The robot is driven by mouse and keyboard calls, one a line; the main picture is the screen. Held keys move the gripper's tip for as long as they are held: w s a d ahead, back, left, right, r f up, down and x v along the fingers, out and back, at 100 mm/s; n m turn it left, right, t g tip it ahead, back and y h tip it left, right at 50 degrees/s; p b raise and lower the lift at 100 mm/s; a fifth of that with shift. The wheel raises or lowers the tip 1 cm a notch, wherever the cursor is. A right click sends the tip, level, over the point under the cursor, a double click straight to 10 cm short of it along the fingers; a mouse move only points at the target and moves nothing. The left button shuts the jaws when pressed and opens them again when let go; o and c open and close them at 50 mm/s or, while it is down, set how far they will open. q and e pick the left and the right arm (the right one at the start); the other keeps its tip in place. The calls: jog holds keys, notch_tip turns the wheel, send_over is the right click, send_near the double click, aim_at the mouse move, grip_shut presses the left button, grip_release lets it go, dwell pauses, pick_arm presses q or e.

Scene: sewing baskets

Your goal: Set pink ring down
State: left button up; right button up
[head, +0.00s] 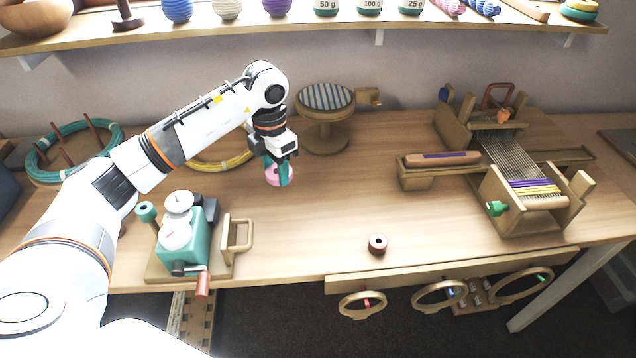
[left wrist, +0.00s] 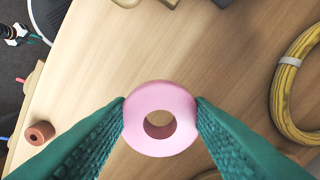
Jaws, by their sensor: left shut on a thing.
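The pink ring (left wrist: 160,95) is held between the two green fingers of my left gripper (left wrist: 160,112) in the left wrist view. Its round hole shows, with wood seen through it. In the head view the pink ring (head: 278,176) shows low between the fingers of my left gripper (head: 279,172), over the wooden table (head: 330,220). Whether the ring touches the table I cannot tell. My right gripper is not in view.
A small dark red spool (head: 377,243) stands near the table's front edge. A green cranked winder (head: 197,245) is at the left front, a yellow coil (head: 215,163) behind my gripper, a striped round stool (head: 326,98) at the back, and a loom (head: 510,165) at the right. The middle is clear.

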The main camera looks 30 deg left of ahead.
pick_arm(q)
send_over(280, 207)
jog(key=shift+n, duration=0.3)
notch_tip(280, 207, down, 5)
jog(key=shift+f, duration=0.65)
notch_tip(280, 207, down, 4)
jog(key=shift+r, duration=0.2)
jog(key=o, duration=0.9)
jog(key=shift+o, duration=0.2)
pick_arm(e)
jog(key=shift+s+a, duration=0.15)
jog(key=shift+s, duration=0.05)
